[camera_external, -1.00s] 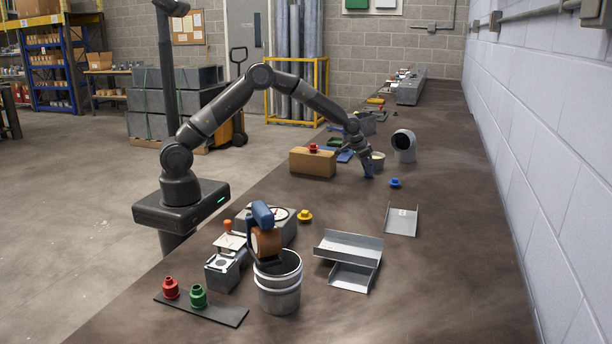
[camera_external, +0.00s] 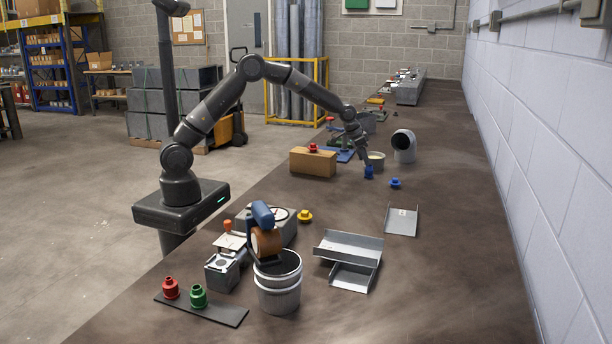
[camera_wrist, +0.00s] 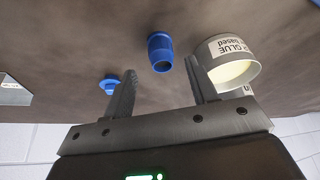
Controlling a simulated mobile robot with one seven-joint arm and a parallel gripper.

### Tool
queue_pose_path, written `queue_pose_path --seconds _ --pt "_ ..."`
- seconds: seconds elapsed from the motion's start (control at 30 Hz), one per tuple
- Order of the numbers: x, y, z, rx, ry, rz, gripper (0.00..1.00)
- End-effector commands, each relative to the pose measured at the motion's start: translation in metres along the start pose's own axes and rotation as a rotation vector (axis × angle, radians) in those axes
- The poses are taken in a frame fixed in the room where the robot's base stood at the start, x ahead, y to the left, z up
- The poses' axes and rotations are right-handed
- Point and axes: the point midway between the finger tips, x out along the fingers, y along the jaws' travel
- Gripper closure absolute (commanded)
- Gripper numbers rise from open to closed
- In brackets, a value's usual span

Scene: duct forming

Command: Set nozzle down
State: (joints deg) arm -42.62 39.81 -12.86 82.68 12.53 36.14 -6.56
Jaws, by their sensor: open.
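The blue nozzle (camera_external: 369,172) stands on the dark workbench beyond the bend of my arm. It also shows in the wrist view (camera_wrist: 160,52), beyond and between my fingertips. My gripper (camera_external: 366,158) is just above and behind it, with its fingers spread. In the wrist view my gripper (camera_wrist: 160,68) has nothing between its fingers, and a gap shows between it and the nozzle.
A glue tin (camera_external: 377,160) stands close beside the nozzle and near one finger. A flanged blue cap (camera_external: 395,183) lies to the right. A grey duct elbow (camera_external: 404,145) stands behind. A cardboard box (camera_external: 312,162) is left.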

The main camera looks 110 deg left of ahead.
Motion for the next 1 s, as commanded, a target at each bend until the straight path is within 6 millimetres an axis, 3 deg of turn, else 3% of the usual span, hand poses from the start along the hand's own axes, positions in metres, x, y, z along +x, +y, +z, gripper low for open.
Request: queue_pose_path --seconds 0.1,0.3,0.73,0.87,1.0 --pt "-0.026 0.0 -0.001 0.0 0.003 -0.001 0.47" --pt "-0.055 0.0 0.0 0.0 0.001 -0.001 0.47" --pt "-0.069 0.002 0.001 0.002 0.0 0.0 0.47" --pt "-0.09 0.02 0.006 0.029 0.006 0.002 0.47" --pt "-0.138 0.057 0.027 0.09 0.016 0.004 0.47"
